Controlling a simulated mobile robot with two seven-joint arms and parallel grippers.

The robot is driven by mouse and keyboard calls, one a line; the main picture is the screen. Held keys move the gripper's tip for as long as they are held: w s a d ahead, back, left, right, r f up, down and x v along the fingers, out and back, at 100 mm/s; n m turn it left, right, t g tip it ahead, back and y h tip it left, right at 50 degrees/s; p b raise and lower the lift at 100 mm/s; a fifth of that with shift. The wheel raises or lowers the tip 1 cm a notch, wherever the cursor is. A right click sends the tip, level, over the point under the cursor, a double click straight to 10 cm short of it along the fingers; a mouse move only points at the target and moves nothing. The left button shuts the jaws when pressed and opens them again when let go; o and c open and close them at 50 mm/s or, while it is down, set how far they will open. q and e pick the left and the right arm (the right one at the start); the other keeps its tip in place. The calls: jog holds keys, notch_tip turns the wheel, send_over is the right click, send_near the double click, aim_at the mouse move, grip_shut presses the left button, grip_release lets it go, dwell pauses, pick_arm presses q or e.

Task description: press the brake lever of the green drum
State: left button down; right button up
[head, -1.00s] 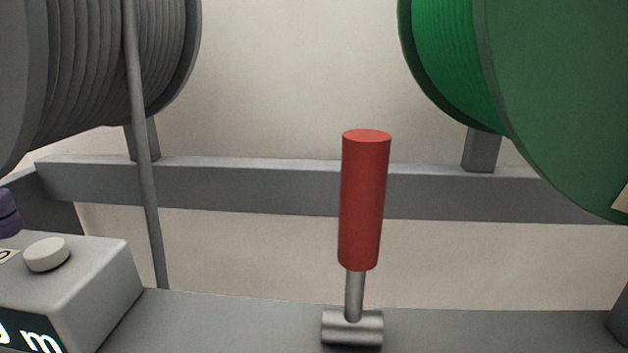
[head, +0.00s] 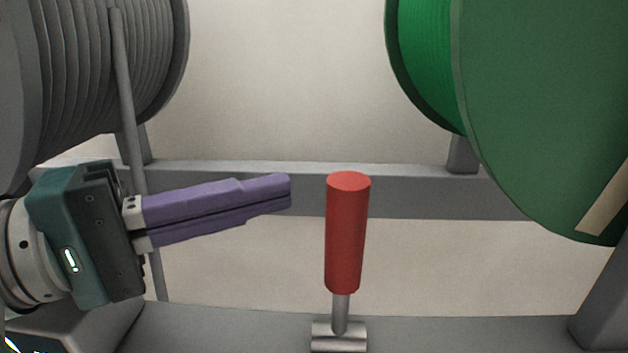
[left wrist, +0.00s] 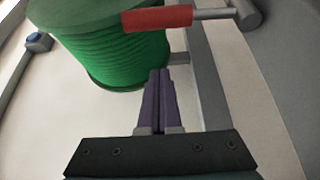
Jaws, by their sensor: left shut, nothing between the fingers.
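The brake lever (head: 346,235) has a red cylindrical handle on a short metal rod and stands nearly upright on the grey frame. The green drum (head: 540,110) is at the upper right in the head view. My left gripper (head: 290,192) has purple fingers, shut and empty, pointing right just left of the lever's handle, with a small gap in the picture. In the left wrist view the shut fingers (left wrist: 160,75) point towards the green drum (left wrist: 115,50), and the red handle (left wrist: 157,18) lies across the top beyond the fingertips. My right gripper is not in view.
A grey drum (head: 95,70) with a grey cable hanging down is at the upper left. A grey crossbeam (head: 410,190) runs behind the lever. A grey box (head: 105,325) is at the lower left, partly behind my left gripper. The space above the lever is clear.

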aim_at(343, 273)
pick_arm(q)
jog(key=s+d+p, duration=0.2)
jog(key=d, duration=0.1)
jog(key=shift+s+d, duration=0.15)
jog(key=shift+d, duration=0.15)
dwell(0.4)
